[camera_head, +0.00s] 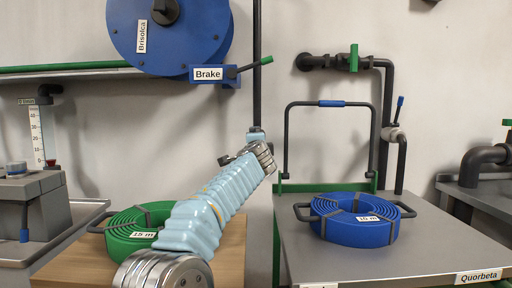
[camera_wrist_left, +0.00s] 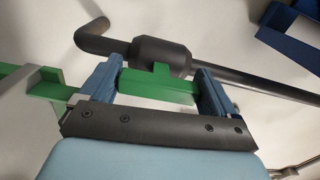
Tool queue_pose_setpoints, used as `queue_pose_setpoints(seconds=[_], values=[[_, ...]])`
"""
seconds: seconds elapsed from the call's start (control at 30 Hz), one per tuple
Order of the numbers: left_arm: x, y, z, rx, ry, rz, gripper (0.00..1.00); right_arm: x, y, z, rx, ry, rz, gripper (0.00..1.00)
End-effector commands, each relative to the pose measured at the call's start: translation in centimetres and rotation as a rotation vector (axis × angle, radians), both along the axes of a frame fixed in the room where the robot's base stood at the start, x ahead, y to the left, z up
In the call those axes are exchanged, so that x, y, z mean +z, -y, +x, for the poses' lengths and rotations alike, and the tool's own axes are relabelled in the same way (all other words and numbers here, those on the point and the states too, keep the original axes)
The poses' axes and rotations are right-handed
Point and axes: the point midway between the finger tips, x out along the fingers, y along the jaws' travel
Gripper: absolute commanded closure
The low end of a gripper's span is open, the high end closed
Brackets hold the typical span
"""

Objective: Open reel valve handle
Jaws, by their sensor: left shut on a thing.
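The reel valve handle (camera_wrist_left: 160,85) is a green bar on a dark valve body (camera_wrist_left: 160,55) in line with a dark pipe (camera_wrist_left: 250,83). In the left wrist view it lies between the two blue fingers of my left gripper (camera_wrist_left: 157,80), which is shut on it. In the head view my left arm reaches up from the bottom to the vertical dark pipe (camera_head: 257,70). My left gripper (camera_head: 256,134) is at that pipe, and the arm hides the handle there. My right gripper is not in view.
A blue hose reel (camera_head: 190,35) with a brake lever (camera_head: 255,64) is on the wall at upper left. A green coiled hose (camera_head: 125,235) lies on a wooden surface beside my arm. A blue coiled hose (camera_head: 350,230) lies on the grey table (camera_head: 430,245) at right.

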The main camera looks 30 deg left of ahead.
Motion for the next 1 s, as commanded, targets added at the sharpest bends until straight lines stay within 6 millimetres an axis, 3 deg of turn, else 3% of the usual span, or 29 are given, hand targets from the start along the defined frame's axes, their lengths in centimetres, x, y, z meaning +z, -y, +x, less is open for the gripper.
queue_pose_setpoints(seconds=[0.03,0.07,0.13,0.47,0.7,1.0], values=[[0.0,-0.1,0.0,0.001,0.001,-0.003,0.40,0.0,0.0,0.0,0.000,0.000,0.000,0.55],[0.0,-0.1,0.0,0.001,0.001,-0.003,0.08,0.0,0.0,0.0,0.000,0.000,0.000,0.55],[0.0,-0.1,0.0,0.001,0.001,-0.003,0.00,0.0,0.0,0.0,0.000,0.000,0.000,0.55],[-0.1,0.5,-0.8,-0.002,0.003,-0.001,0.00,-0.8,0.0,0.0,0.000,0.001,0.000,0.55],[-0.5,3.3,-5.3,-0.006,0.006,-0.002,0.00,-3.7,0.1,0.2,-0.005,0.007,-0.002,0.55],[-0.2,6.5,-10.5,-0.002,0.001,-0.003,0.00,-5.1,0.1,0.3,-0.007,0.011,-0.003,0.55]])
